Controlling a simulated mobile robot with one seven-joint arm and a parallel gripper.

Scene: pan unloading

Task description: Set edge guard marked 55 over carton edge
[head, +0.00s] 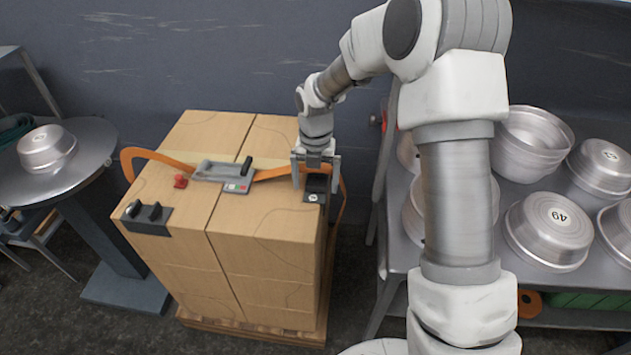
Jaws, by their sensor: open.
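A stack of brown cartons (265,223) stands on a pallet in the middle of the head view. A dark edge guard (316,190) with a small white label sits at the right top edge of the carton, under my gripper. The label is too small to read. My gripper (316,180) points down with its fingers apart around the guard's upper part; whether they touch it I cannot tell. An orange strap (272,174) runs over the carton top and down past the guard. Another dark guard (147,217) sits on the left front edge.
A grey strapping tool (224,175) and a small red piece (181,181) lie on the carton top. A round table (88,190) with a metal pan (46,148) stands left. A bench with several metal pans (549,229) stands right, behind my arm.

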